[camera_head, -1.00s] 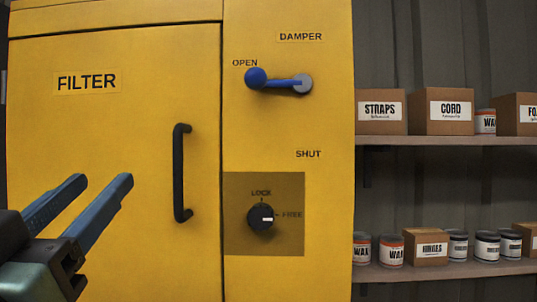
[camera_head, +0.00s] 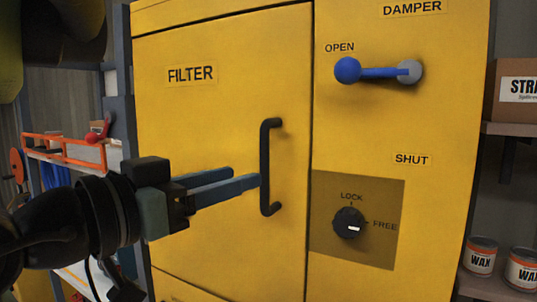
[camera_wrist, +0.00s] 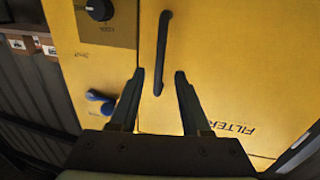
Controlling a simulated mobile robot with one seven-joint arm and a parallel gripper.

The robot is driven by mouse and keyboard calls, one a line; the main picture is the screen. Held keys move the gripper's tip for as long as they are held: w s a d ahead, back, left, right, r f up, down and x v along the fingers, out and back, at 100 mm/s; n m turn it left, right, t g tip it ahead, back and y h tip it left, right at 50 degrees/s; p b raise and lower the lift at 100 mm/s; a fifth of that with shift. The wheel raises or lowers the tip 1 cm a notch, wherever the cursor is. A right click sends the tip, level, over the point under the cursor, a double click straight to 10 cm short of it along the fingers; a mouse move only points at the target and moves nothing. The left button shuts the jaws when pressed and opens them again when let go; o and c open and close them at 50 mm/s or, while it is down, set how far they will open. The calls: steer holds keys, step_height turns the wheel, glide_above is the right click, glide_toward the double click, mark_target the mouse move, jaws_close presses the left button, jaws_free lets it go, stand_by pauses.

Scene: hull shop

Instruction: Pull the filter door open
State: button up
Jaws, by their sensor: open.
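The yellow filter door (camera_head: 215,130) is shut in its cabinet, with a FILTER label. Its black upright bar handle (camera_head: 265,150) is near the door's right edge. My gripper (camera_head: 245,178) is open and empty, its fingers pointing at the handle's lower half from the left. In the wrist view, the handle (camera_wrist: 162,50) shows in the gap between the two fingertips (camera_wrist: 160,74). I cannot tell whether the tips touch it or reach past it. The black knob (camera_head: 349,223) right of the door has its white mark towards FREE.
The blue damper lever (camera_head: 375,71) lies level, its ball end under the OPEN label. Shelves with a cardboard box (camera_head: 518,88) and wax tins (camera_head: 481,255) stand at the right. A shelf with orange edging (camera_head: 70,145) is at the far left.

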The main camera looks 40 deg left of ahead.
mark_target(262, 170)
steer(key=w+p, duration=0.2)
steer(key=w, duration=0.3)
steer(key=shift+w+a+r, duration=0.1)
steer(key=shift+w+r, duration=0.05)
steer(key=shift+w, duration=0.25)
steer(key=shift+w+p, duration=0.3)
steer(key=shift+w, duration=0.25)
jaws_close()
stand_by(0.6)
